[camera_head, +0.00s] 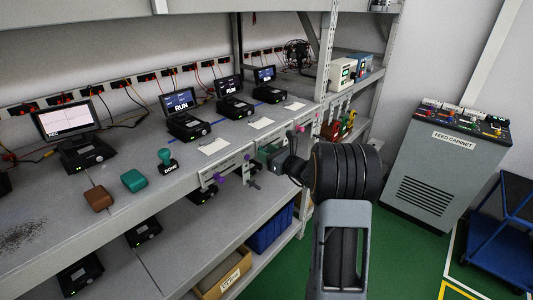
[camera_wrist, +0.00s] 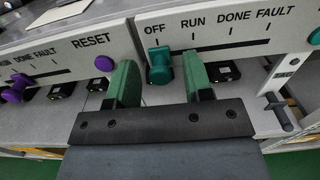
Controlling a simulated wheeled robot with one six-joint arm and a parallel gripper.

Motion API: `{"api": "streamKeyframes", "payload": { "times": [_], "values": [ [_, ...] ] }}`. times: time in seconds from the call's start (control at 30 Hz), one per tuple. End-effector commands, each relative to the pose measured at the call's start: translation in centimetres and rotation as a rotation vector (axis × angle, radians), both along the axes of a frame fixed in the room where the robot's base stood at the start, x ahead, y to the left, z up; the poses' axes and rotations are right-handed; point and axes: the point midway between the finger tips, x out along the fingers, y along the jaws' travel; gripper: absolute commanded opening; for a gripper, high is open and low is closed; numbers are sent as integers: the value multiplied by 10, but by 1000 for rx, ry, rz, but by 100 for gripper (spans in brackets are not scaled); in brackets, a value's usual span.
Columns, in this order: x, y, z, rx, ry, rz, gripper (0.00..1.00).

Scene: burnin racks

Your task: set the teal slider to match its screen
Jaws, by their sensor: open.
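The teal slider (camera_wrist: 160,68) shows in the wrist view on a pale panel (camera_wrist: 225,22) marked OFF, RUN, DONE and FAULT. Its knob stands at the left end of its slot, below OFF. My gripper (camera_wrist: 158,80) is open, with one green finger on each side of the knob; I cannot tell whether either touches it. Small screens stand on the bench: the left one (camera_head: 180,100) and middle one (camera_head: 229,85) read RUN. The third screen (camera_head: 265,74) is too small to read.
A purple knob (camera_wrist: 104,63) under RESET is close left of my left finger. A purple slider (camera_wrist: 15,92) is further left. Another teal knob (camera_wrist: 315,37) is at the right edge. A dark handle (camera_wrist: 280,110) juts out at lower right. White cards lie on the bench (camera_head: 120,190).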

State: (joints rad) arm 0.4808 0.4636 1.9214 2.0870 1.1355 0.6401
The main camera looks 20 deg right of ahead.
Motion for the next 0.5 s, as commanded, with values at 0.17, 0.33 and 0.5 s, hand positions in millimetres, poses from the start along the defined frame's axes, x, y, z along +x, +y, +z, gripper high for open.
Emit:
{"api": "streamKeyframes", "payload": {
  "times": [0.17, 0.33, 0.5],
  "values": [
    [1, 0, 0, 0, 0, 0, 47],
    [1, 0, 0, 0, 1, 0, 40],
    [0, 0, 0, 0, 0, 0, 24]
  ]
}}
